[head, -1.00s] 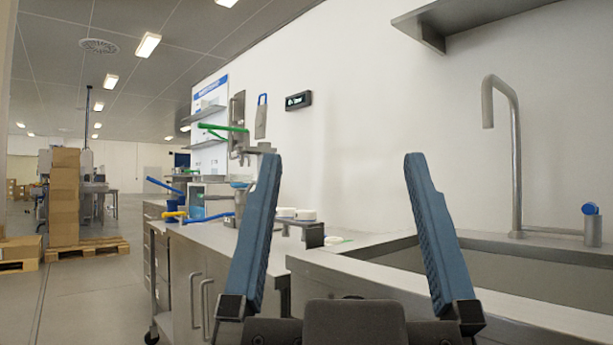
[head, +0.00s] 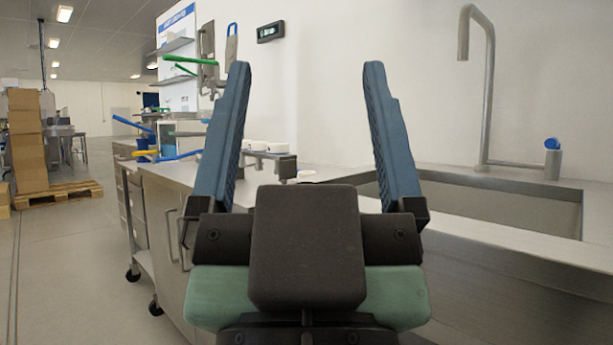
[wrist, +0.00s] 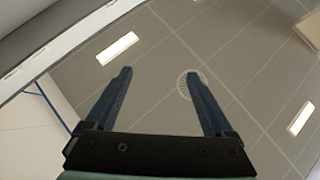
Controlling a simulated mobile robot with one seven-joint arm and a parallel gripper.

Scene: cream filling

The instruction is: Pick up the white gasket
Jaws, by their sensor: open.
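My gripper (head: 306,66) is raised in front of the head camera, its two blue fingers wide apart with nothing between them. It also shows open and empty in the wrist view (wrist: 157,77), against the ceiling. Small white round pieces (head: 279,147) sit on a low metal stand (head: 284,166) on the far steel counter, seen between the fingers. A small flat pale piece (head: 306,173) lies on the counter just right of the stand. I cannot tell which of these is the white gasket. My gripper is well short of them all.
A steel sink (head: 500,208) with a tall faucet (head: 488,90) is at the right. The steel cabinet (head: 160,205) on casters stands left of centre. Blue and yellow handled tools (head: 175,156) lie toward its far end. Stacked boxes (head: 25,140) stand far left; the floor before them is clear.

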